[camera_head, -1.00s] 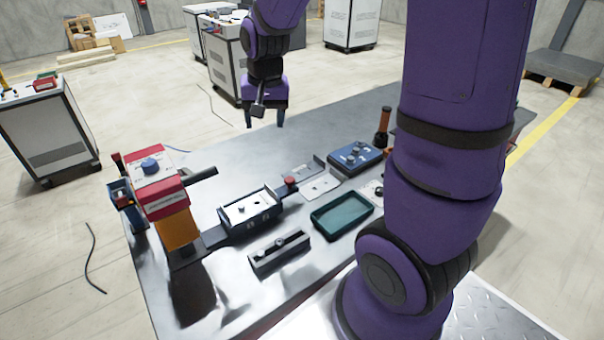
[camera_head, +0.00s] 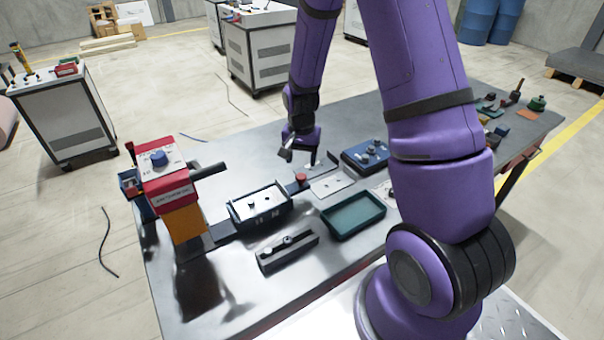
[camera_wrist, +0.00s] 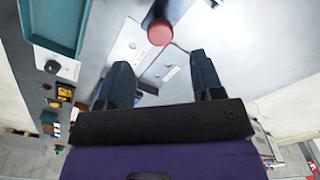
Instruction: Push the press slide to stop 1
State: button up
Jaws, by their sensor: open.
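The press with a red head (camera_head: 168,185) on an orange column stands at the left of the table. From its base a dark rail runs right, bearing a blue-sided carriage with a white top (camera_head: 260,203), seemingly the press slide. A red round knob (camera_head: 300,178) stands at the rail's right end. In the wrist view this red knob (camera_wrist: 160,32) lies ahead of my fingertips, roughly between them. My gripper (camera_head: 299,154) is open and empty, behind and close to the knob; I see no contact. Both fingers (camera_wrist: 160,62) are spread in the wrist view. Stop marks are too small to read.
A teal tray (camera_head: 328,232) and a grey block with a slotted top (camera_head: 286,250) lie in front of the rail. A blue box with knobs (camera_head: 364,155) and a pale plate (camera_head: 328,188) are to the right. The table's left front is clear.

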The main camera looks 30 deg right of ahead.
aim_at(301, 175)
jog(key=shift+f, duration=3.15)
jog(key=shift+c, duration=0.2)
jog(key=shift+a, duration=0.1)
grip_shut()
